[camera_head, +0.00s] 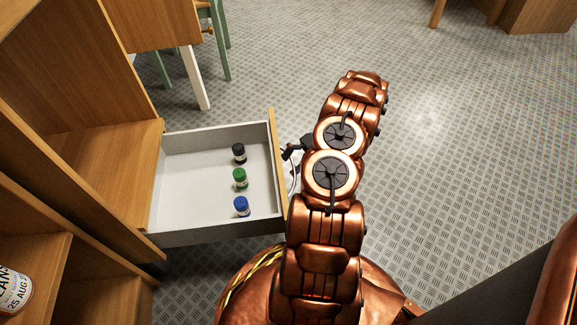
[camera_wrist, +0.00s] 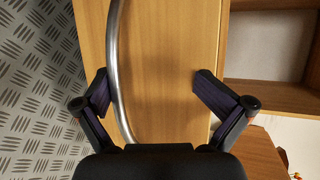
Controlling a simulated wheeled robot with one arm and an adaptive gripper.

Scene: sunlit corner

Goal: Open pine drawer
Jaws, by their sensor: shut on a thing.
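The pine drawer (camera_head: 190,233) stands pulled well out of the cabinet at left in the head view, its pale inside open to view. Its pine front (camera_head: 278,165) faces right, towards my arm; it also fills the middle of the wrist view (camera_wrist: 165,40). A curved metal handle (camera_wrist: 112,35) runs down that front. My gripper (camera_wrist: 155,92) is at the handle, shut on it; the bar lies against the left finger, and the contact on the right finger is unclear. In the head view my arm hides most of the handle and gripper.
Inside the drawer stand a black-capped bottle (camera_head: 239,153), a green one (camera_head: 240,179) and a blue one (camera_head: 241,206). A labelled jar (camera_head: 14,292) is on the shelf at lower left. A table leg (camera_head: 195,78) and green chair (camera_head: 222,40) stand behind.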

